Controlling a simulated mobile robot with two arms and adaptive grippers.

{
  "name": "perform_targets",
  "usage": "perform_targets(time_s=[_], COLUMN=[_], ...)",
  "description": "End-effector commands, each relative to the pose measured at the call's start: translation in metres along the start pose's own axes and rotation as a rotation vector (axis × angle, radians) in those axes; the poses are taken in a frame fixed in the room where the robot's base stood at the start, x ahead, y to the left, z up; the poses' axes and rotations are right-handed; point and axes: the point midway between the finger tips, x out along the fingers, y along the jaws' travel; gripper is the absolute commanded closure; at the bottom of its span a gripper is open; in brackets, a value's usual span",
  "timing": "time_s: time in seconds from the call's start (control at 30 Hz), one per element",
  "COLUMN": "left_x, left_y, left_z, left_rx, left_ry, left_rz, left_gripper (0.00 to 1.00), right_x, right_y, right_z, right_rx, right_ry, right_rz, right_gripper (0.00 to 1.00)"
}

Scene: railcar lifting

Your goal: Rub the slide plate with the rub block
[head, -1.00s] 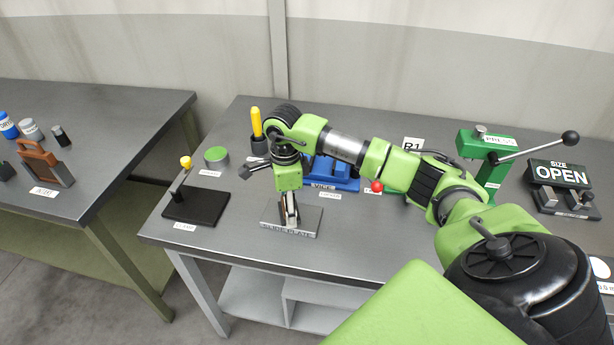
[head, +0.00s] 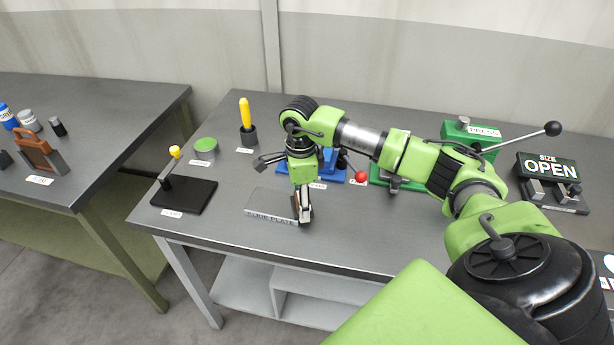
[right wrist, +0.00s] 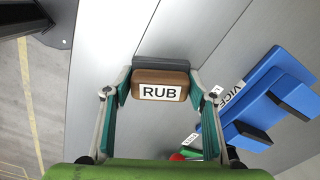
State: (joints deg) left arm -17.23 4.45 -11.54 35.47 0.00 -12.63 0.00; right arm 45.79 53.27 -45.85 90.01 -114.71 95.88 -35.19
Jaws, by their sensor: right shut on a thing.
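The slide plate (head: 270,203) is a thin grey metal plate with a label on its front edge, lying near the front of the bench. In the right wrist view it is the paler band (right wrist: 180,30) above the block. My right gripper (head: 303,212) points down at the plate's right end. In the right wrist view, its two fingers (right wrist: 160,95) are shut on the sides of the rub block (right wrist: 160,85), brown with a white RUB label and a dark strip. I cannot tell whether the block touches the plate. My left gripper is not in view.
A black stand with a yellow-topped post (head: 184,196) and a green tin (head: 205,148) lie left of the plate. The blue vice (head: 326,172) is close behind my gripper. A green press (head: 470,138) stands farther right. The bench front right of the plate is clear.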

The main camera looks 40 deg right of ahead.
Motion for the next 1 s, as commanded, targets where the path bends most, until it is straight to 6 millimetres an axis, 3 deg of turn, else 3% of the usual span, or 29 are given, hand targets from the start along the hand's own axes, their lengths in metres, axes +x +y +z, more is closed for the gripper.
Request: perform_targets(time_s=[0.1, 0.6, 1.0], left_x=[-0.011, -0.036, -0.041], left_y=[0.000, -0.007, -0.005], left_z=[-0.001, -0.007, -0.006], left_rx=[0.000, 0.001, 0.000], left_ry=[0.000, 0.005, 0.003], left_rz=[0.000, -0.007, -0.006], left_gripper=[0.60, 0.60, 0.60], right_x=[-0.030, -0.073, -0.084], right_y=[-0.002, -0.004, -0.004], right_z=[-0.003, -0.013, -0.017], right_rx=[0.003, 0.015, 0.018], right_ry=[-0.002, -0.003, -0.003], right_rz=[-0.007, -0.005, -0.003], right_gripper=[0.72, 0.72, 0.72])
